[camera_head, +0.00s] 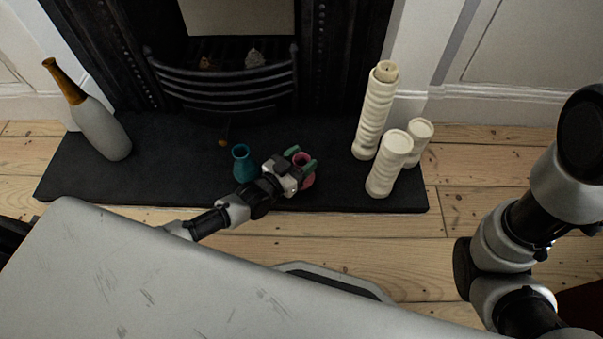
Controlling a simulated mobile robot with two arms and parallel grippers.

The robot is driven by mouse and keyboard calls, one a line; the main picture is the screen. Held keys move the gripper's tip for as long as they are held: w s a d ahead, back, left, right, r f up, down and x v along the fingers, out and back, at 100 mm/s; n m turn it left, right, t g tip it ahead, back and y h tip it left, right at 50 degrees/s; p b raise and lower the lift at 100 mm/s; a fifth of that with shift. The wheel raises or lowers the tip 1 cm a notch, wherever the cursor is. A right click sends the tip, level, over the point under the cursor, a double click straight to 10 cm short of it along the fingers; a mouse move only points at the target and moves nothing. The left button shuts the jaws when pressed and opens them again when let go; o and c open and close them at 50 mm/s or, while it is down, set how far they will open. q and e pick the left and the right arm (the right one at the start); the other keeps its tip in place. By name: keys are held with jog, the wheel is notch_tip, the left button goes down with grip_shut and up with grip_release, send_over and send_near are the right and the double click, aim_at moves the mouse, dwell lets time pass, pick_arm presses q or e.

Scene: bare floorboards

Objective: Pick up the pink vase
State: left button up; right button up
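The pink vase (308,181) stands on the dark hearth slab (210,140) in front of the fireplace. My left gripper (302,158) reaches it from the left, with its green-tipped fingers at the vase's upper part. One finger shows on the far side of the rim and one on the near right side, so the fingers lie around the vase. Whether they press on it cannot be told. The gripper hides part of the vase. My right arm is at the right edge; its gripper is out of view.
A teal vase (243,164) stands just left of my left gripper. White candle pillars (376,110) stand at the hearth's right end. A grey bottle with a brown neck (101,128) stands at its left end. The black fire grate (225,75) is behind.

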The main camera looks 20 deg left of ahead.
pick_arm(q)
jog(key=c, duration=0.9)
